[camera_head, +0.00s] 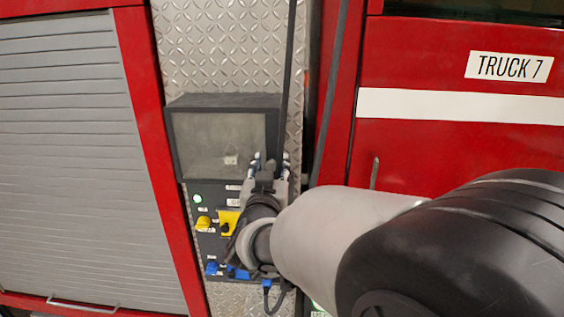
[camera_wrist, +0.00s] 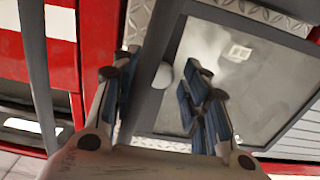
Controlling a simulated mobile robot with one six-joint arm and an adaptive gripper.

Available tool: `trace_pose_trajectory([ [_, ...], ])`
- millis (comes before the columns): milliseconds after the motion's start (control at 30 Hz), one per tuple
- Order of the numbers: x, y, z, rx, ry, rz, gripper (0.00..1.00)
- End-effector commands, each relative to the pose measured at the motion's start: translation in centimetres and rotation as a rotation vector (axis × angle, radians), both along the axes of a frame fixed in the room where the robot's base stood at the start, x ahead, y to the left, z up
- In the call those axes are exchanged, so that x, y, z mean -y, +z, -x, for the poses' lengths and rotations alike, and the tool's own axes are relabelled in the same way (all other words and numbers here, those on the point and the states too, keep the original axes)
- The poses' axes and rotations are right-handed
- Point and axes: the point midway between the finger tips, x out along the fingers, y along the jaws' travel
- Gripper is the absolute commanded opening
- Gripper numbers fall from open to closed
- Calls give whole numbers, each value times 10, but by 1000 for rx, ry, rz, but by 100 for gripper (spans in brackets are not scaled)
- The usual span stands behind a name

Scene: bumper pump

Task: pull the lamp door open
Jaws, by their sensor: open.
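The lamp door (camera_head: 218,145) is a dark-framed panel with a cloudy grey pane, on the front of a box on the diamond-plate wall. It looks shut. In the wrist view its pane (camera_wrist: 240,70) fills the right side, with a small pale square label on it. A round grey knob (camera_wrist: 163,76) sits at the door's frame edge. My gripper (camera_head: 271,163) is at the door's lower right. In the wrist view my gripper (camera_wrist: 155,85) is open, with the knob showing between its fingers. I cannot tell whether a finger touches the knob or the pane.
Below the door is a dark control panel (camera_head: 208,240) with yellow and blue knobs and a green light. A dark vertical bar (camera_head: 287,75) runs close by my gripper. A red truck door (camera_head: 440,145) is at right, a grey roller shutter (camera_head: 70,160) at left.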

Motion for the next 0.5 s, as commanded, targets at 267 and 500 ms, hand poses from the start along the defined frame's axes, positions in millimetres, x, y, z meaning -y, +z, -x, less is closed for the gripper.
trace_pose_trajectory([
  [267, 0, 0, 0, 0, 0, 0, 24],
  [500, 0, 0, 0, 0, 0, 0, 8],
])
